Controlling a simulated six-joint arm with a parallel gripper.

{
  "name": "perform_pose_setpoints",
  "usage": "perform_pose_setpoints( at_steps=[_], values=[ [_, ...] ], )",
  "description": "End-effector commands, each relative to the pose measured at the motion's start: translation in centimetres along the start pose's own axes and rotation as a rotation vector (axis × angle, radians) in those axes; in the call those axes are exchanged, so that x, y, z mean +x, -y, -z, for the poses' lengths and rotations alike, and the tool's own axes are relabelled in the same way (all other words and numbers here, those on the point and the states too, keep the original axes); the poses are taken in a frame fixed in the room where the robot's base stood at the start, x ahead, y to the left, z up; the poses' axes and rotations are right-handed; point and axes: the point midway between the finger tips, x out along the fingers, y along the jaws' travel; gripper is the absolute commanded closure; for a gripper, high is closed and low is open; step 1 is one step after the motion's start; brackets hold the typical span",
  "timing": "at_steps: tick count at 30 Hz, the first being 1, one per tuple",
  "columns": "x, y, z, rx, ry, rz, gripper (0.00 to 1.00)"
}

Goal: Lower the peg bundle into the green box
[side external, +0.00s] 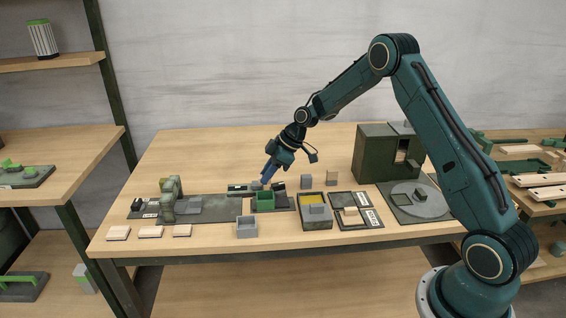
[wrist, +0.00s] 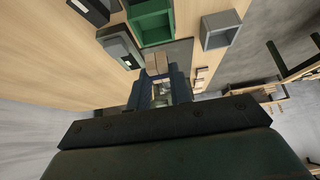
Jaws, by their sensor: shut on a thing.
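The green box (side external: 264,203) stands open on the dark mat in the side view, and part of it shows at the top of the wrist view (wrist: 152,27). My gripper (side external: 267,182) points down at a tilt just above and behind the green box. In the wrist view my gripper (wrist: 161,84) is shut on the peg bundle (wrist: 158,64), which shows as tan ends with a dark blue band between the fingers. In that view the bundle appears outside the box outline, apart from its rim. In the side view the bundle is too small to make out.
A small grey box (side external: 246,228) stands in front of the green box. A dark green cabinet (side external: 374,155) stands at the back right. Green upright parts (side external: 168,208) stand at left.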

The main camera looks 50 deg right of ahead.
Motion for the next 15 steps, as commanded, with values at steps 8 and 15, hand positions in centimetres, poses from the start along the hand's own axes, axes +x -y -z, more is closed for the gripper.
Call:
perform_pose_setpoints(
  at_steps=[8,15],
  values=[
    [0.5,0.0,-0.3,0.001,0.001,0.001,1.00],
    [1.4,0.1,-0.8,0.000,0.001,0.002,1.00]
  ],
)
